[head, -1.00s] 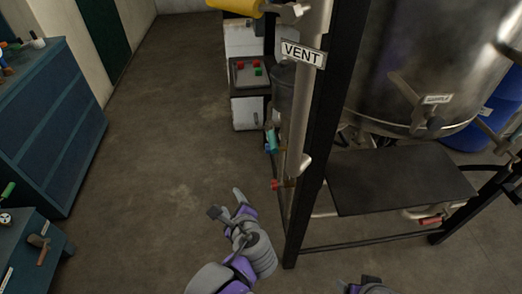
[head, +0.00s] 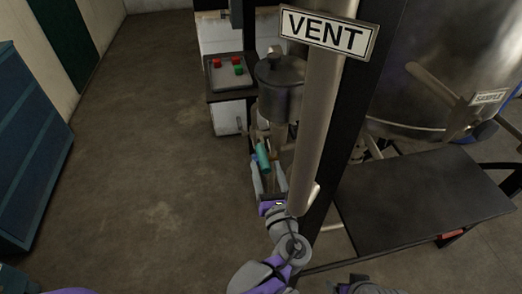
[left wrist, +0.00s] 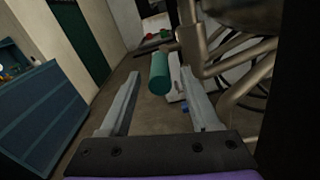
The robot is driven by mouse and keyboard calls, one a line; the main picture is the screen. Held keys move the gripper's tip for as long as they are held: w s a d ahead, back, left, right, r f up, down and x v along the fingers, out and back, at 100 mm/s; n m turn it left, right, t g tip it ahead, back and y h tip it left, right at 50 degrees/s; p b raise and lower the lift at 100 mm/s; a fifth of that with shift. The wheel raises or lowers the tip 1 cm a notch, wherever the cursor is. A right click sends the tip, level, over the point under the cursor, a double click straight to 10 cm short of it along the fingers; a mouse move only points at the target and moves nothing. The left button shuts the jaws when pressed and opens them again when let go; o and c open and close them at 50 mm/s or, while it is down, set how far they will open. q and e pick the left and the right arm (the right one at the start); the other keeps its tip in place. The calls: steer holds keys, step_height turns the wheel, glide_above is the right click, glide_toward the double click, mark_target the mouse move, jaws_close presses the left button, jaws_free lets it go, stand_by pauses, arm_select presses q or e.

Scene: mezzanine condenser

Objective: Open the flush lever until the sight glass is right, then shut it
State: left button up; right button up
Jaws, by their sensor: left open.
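A teal lever handle (head: 262,157) hangs beside the vertical vent pipe in the head view; I see no label naming it the flush lever. In the left wrist view the teal handle (left wrist: 160,74) stands between the fingertips in the picture, with its round end toward me. My left gripper (head: 268,178) is open, low beside the pipe and close to the handle. I cannot tell whether a finger touches it. In the left wrist view my left gripper's two fingers (left wrist: 162,82) are apart with nothing clamped. I cannot make out the sight glass.
The vent pipe (head: 319,125) with its VENT sign (head: 328,32) and a black frame post stand just right of my left gripper. A dark shelf (head: 425,195) lies right, below a steel tank (head: 450,60). A button box (head: 228,72) stands behind.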

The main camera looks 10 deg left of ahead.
mark_target(261, 152)
arm_select(q)
steer(key=x, duration=0.7)
steer(key=shift+s+f+b, duration=0.1)
steer(key=shift+b, duration=0.2)
jaws_close()
stand_by(1.0)
